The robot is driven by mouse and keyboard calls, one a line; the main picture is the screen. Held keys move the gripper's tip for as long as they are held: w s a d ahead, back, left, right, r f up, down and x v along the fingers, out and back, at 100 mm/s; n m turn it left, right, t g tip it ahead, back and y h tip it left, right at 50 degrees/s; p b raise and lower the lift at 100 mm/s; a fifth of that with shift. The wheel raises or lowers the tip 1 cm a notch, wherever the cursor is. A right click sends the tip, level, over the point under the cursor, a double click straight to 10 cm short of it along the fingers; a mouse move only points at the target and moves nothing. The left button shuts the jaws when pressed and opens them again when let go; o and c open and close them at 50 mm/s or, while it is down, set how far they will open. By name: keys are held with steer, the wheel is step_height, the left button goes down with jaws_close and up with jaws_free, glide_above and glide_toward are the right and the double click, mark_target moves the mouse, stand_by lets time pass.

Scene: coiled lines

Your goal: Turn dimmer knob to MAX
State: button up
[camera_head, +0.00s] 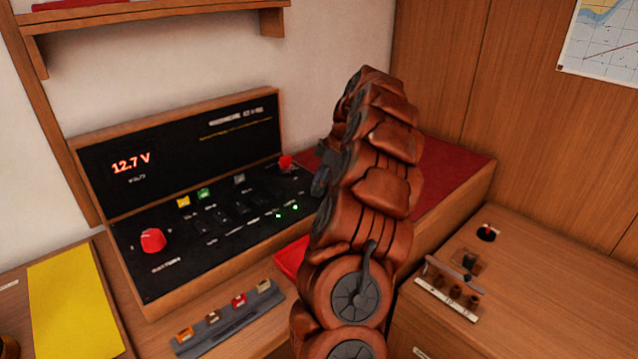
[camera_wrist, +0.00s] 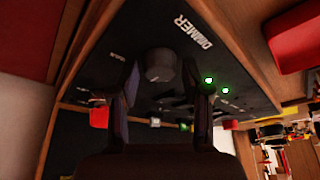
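The dimmer knob (camera_wrist: 160,66) is a round grey knob on the black panel in the wrist view, beside the white DIMMER label (camera_wrist: 193,32). My gripper (camera_wrist: 162,72) is open, with one dark finger on each side of the knob in that picture. I cannot tell whether either finger touches it. No MAX mark or pointer on the knob can be read. In the head view my arm hides the knob, and only a dark part of my gripper (camera_head: 322,178) shows at the arm's left edge.
The switch panel (camera_head: 110,212) has a red battery knob (camera_head: 153,240), another red knob (camera_head: 285,162), several switches, two lit green lamps (camera_head: 287,211) and a 12.7 V display (camera_head: 131,163). A fuse strip (camera_head: 228,318) lies in front. A yellow sheet (camera_head: 75,308) lies left.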

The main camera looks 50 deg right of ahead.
jaws_close()
